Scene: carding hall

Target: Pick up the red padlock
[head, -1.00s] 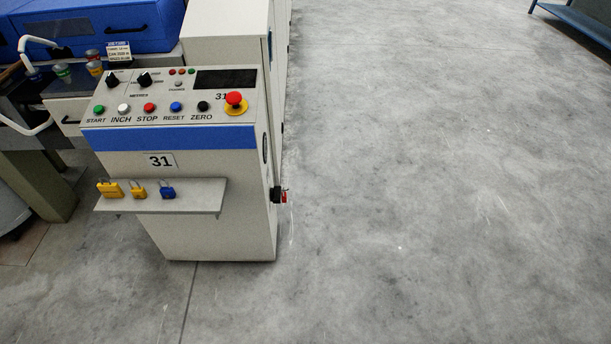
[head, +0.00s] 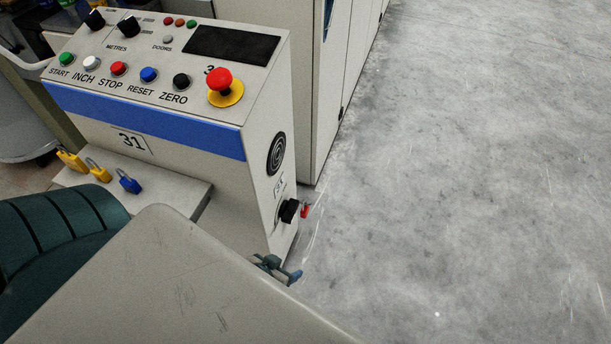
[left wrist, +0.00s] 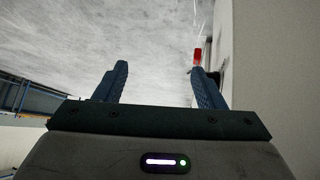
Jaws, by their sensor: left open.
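The red padlock (head: 305,210) is small and hangs beside a black rotary switch (head: 288,210) low on the right side of the grey control console. In the left wrist view the red padlock (left wrist: 197,55) shows just beyond the tip of the right-hand finger, partly covered by it. My left gripper (head: 283,268) is below the padlock in the head view, mostly hidden behind my own arm. In the left wrist view its fingers (left wrist: 158,70) are wide apart with nothing between them. My right gripper is not in view.
A pale cabinet (head: 335,90) stands behind. Grey floor (head: 480,180) to the right is clear.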

